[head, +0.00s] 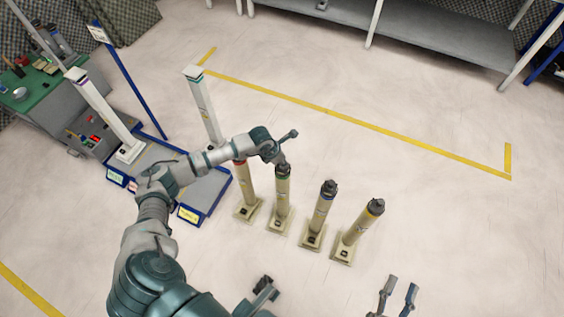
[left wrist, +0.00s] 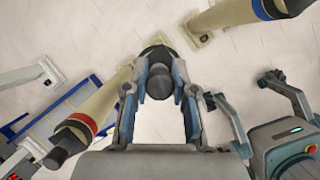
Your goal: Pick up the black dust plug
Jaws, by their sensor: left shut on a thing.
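Several upright cream posts stand on the floor in a row, with red (head: 246,190), green (head: 281,195), blue (head: 322,208) and yellow (head: 359,228) bands. Dark tops show on the green, blue and yellow ones; my arm hides the red one's top. My left gripper (head: 281,158) is at the top of the green-banded post. In the left wrist view its fingers (left wrist: 160,88) are shut on the black dust plug (left wrist: 159,82), a dark round piece. I cannot tell whether the plug is clear of the post. My right gripper (head: 398,293) is open and empty at the bottom, apart from the posts.
Blue-edged trays (head: 204,194) with tall white posts (head: 204,110) stand left of the row. A green-topped bench (head: 40,88) is at far left, a grey table (head: 430,32) at the back. The floor right of the row is clear, with yellow tape (head: 350,117) behind.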

